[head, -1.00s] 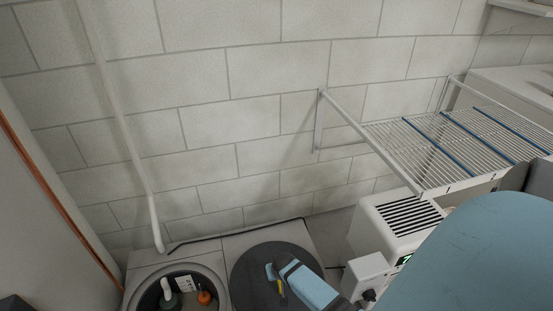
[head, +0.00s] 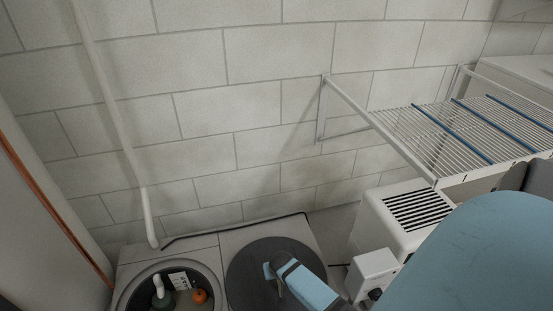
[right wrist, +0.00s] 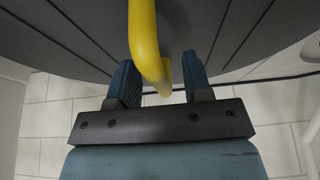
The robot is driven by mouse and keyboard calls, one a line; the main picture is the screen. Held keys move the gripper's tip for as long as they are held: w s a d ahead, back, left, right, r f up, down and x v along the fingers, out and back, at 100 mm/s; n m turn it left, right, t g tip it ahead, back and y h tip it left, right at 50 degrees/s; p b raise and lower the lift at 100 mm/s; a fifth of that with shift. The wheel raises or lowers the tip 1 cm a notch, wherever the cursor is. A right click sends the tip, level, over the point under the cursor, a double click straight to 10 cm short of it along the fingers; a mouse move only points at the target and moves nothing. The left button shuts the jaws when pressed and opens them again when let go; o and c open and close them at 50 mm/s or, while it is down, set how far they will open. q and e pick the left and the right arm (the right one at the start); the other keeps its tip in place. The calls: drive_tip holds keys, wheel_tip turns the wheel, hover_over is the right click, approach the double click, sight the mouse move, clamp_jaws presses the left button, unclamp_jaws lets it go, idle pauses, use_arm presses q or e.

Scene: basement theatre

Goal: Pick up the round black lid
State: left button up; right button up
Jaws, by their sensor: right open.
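The round black lid (head: 246,276) lies flat on the pale top at the bottom middle of the head view. In the right wrist view the lid's dark grooved surface (right wrist: 230,25) fills the top, and its yellow handle (right wrist: 143,40) runs down between my fingers. My right gripper (head: 276,269) is over the lid at the handle. It is open, with one finger on each side of the handle (right wrist: 160,78); I cannot tell if either touches it. The forearm hides the lid's lower right part. My left gripper is not in view.
Left of the lid is a round open pit (head: 128,293) with an orange knob (head: 199,296) and pipe inside. A white pipe (head: 128,150) runs down the block wall. A wire shelf (head: 465,130) and a white vented box (head: 405,218) stand to the right.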

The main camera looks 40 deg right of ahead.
clamp_jaws()
drive_tip(key=shift+r, duration=0.1)
idle(1.2)
